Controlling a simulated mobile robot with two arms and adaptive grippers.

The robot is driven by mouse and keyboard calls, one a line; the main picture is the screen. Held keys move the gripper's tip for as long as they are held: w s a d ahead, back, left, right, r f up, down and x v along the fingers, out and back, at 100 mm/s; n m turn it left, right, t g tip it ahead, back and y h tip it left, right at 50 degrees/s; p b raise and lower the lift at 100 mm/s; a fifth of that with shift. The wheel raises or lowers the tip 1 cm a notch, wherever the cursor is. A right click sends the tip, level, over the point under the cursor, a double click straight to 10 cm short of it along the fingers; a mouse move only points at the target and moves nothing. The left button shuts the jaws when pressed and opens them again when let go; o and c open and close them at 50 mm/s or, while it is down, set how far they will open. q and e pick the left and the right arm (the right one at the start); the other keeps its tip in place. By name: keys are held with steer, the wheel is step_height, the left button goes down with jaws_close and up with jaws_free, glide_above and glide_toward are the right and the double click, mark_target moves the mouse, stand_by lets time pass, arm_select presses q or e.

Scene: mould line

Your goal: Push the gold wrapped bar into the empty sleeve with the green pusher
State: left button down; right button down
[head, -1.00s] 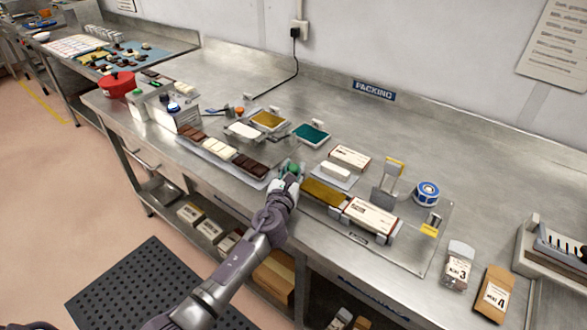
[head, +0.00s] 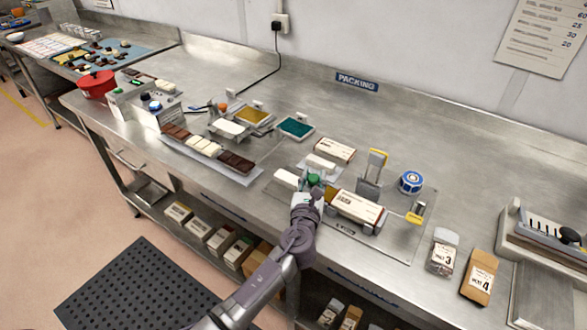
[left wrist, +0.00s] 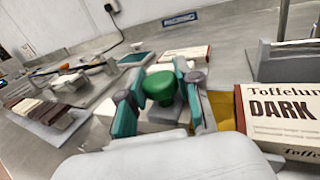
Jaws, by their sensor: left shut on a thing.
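My left gripper (head: 311,190) is shut on the green pusher (head: 314,180), its fingers on either side of the round green knob. The knob also shows in the left wrist view (left wrist: 160,87) between the teal finger pads. The cream-and-brown sleeve (head: 357,207) lies just right of the pusher in a grey holder; its "DARK" print shows in the left wrist view (left wrist: 285,115). Only a short piece of the gold wrapped bar (left wrist: 225,110) shows between gripper and sleeve; the rest is hidden, seemingly inside the sleeve. My right gripper is not in view.
A grey stand with a yellow top (head: 377,160) and a blue tape roll (head: 411,181) stand behind the sleeve. A wrapped box (head: 334,150) lies behind the pusher. A tray of chocolate bars (head: 213,155) is at left. Two packs (head: 478,275) stand at right.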

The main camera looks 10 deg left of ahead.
mark_target(327, 195)
arm_select(q)
steer(key=shift+s+d+f, duration=0.1)
steer(key=shift+s+d, duration=0.15)
steer(key=shift+d, duration=0.4)
steer(key=shift+s+d+r, duration=0.1)
steer(key=shift+s+d, duration=0.1)
steer(key=shift+d, duration=0.4)
steer(key=shift+s+d+f, duration=0.1)
steer(key=shift+s+d, duration=0.15)
steer(key=shift+d, duration=0.4)
steer(key=c, duration=0.8)
jaws_free()
steer(key=shift+d, duration=0.2)
steer(key=shift+s+a, duration=0.1)
steer(key=shift+s, duration=0.3)
steer(key=s, duration=1.1)
steer(key=shift+s+d, duration=0.2)
steer(key=shift+d, duration=0.15)
steer(key=shift+a, duration=0.1)
